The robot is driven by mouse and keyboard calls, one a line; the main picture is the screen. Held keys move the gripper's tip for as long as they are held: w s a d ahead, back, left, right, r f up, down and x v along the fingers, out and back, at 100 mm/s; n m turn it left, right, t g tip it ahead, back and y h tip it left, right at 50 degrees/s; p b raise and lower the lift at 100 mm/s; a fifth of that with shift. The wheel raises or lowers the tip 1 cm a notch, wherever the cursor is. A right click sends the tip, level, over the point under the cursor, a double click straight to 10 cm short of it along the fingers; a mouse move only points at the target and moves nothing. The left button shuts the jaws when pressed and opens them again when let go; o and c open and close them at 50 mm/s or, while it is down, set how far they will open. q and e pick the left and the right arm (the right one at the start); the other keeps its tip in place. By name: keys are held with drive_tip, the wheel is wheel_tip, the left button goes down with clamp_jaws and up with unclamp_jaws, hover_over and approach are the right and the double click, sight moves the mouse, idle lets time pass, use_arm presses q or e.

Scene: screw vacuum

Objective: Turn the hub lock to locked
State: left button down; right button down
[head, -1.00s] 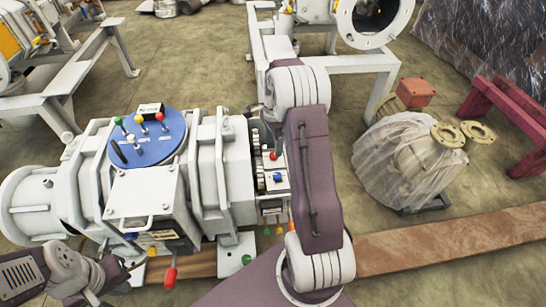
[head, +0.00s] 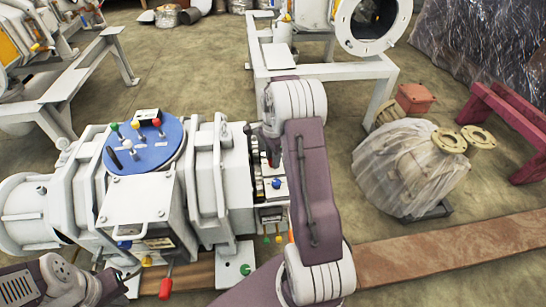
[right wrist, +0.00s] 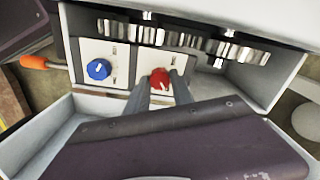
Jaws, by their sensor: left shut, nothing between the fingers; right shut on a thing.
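In the right wrist view a red knob (right wrist: 160,78) sits on a pale panel, with a white pointer mark on it. My right gripper (right wrist: 162,92) is shut on this red knob, one finger on each side. A blue knob (right wrist: 98,69) with a white mark is on the plate to its left; it also shows in the head view (head: 277,183). No legible label tells which knob is the hub lock. My left gripper (head: 128,278) is low at the left, shut and empty, in front of the machine.
The white machine (head: 210,180) carries a blue disc (head: 150,155) with several coloured levers. A red-handled lever (head: 166,285) hangs at its front near my left gripper. Metal gears (right wrist: 180,38) lie just behind the knobs. An orange handle (right wrist: 35,62) is left of the panel.

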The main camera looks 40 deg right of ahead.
drive_tip(key=n+p, duration=1)
drive_tip(key=p, duration=0.3)
drive_tip(key=shift+r, duration=0.2)
drive_tip(key=n+p, duration=0.4)
drive_tip(key=n, duration=0.1)
drive_tip(key=shift+a+n, duration=0.1)
drive_tip(key=shift+n, duration=0.2)
drive_tip(key=n+p, duration=0.1)
drive_tip(key=n, duration=0.2)
drive_tip(key=shift+f, duration=0.15)
drive_tip(key=shift+n+p, duration=0.45)
drive_tip(key=shift+n, duration=0.85)
drive_tip(key=c, duration=1.1)
unclamp_jaws()
